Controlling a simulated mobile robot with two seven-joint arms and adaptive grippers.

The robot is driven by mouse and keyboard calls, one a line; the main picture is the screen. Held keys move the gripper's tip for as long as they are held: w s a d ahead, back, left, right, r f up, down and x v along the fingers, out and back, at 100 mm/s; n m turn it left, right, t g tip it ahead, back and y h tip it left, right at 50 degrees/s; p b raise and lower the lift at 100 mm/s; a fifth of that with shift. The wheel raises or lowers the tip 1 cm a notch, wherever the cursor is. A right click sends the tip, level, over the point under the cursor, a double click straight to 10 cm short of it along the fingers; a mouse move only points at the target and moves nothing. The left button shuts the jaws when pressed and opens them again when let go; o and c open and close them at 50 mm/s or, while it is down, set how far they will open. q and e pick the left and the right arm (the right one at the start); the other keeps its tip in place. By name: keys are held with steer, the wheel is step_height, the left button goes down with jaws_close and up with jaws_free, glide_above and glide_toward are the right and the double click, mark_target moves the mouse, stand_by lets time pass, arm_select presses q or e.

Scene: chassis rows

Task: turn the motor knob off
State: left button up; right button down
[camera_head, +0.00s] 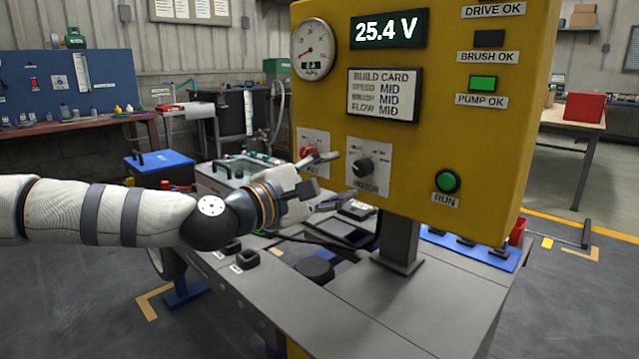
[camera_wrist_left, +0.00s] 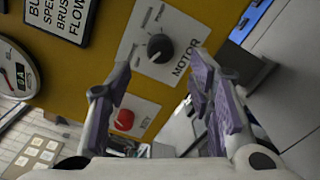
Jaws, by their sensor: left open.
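The black motor knob (camera_head: 362,167) sits on a white plate labelled MOTOR on the yellow panel (camera_head: 450,120). In the left wrist view the motor knob (camera_wrist_left: 160,47) lies ahead of the fingertips, between them and apart from both. My left gripper (camera_head: 328,180) is open and empty, just left of the motor knob in the head view. In the left wrist view its purple-padded fingers (camera_wrist_left: 160,85) stand wide apart. The knob's exact pointer setting is too small to tell. My right gripper is not in view.
A red key switch (camera_head: 309,151) sits left of the motor knob, close to the left gripper. A green RUN button (camera_head: 447,181) is at lower right, and a lit green PUMP OK lamp (camera_head: 482,84) above it. The grey bench (camera_head: 330,310) with parts lies below.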

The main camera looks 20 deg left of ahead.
arm_select(q)
steer(key=v, duration=0.5)
steer(key=shift+s+a, duration=0.1)
steer(key=shift+s, duration=0.25)
